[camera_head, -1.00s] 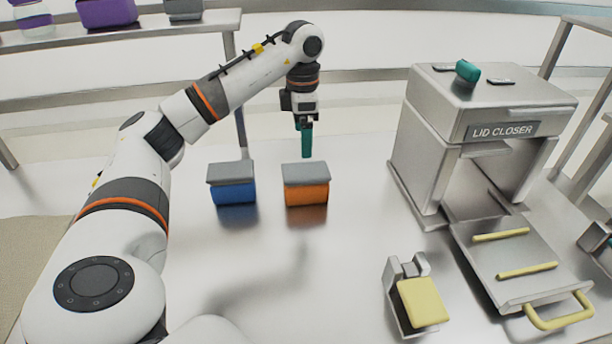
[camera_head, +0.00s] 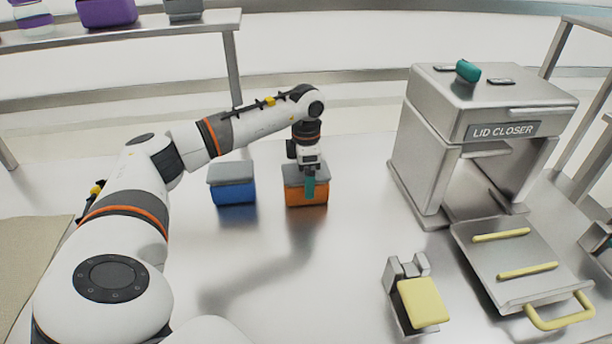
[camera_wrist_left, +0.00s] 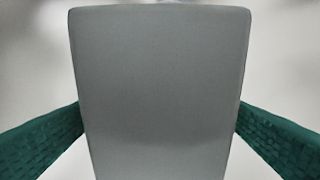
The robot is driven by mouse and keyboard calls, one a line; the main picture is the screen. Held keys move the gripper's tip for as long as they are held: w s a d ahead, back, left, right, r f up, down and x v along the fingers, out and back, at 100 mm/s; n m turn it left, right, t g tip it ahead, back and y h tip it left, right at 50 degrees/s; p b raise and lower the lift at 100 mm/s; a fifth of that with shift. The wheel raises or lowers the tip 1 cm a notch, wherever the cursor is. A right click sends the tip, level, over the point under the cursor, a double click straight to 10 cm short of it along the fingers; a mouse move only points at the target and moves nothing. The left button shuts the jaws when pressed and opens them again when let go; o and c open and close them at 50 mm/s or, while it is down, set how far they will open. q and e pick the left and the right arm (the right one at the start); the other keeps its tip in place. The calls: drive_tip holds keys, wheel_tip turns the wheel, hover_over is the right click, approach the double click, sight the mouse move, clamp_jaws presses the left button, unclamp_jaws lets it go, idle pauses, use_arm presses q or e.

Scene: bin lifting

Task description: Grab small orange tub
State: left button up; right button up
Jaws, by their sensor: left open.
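The small orange tub (camera_head: 291,195) with a grey lid stands upright on the steel table, right of a blue tub. My left gripper (camera_head: 309,187), with green fingers, is at the tub, pointing down, and hides part of it. In the left wrist view the grey lid (camera_wrist_left: 160,90) fills the middle. The two green fingers (camera_wrist_left: 160,140) are on either side of it, spread wide. The left finger's edge meets the lid's edge in the picture; I cannot tell whether they touch. My right gripper is not in view.
A blue tub (camera_head: 236,192) with a grey lid stands close to the left. The lid closer (camera_head: 500,131) and its tray with yellow handles (camera_head: 504,256) are at right. A yellow-topped metal fixture (camera_head: 422,302) stands in front. The middle of the table is clear.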

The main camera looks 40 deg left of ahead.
use_arm(q)
drive_tip(key=shift+f, duration=0.45)
drive_tip(key=shift+c, duration=0.3)
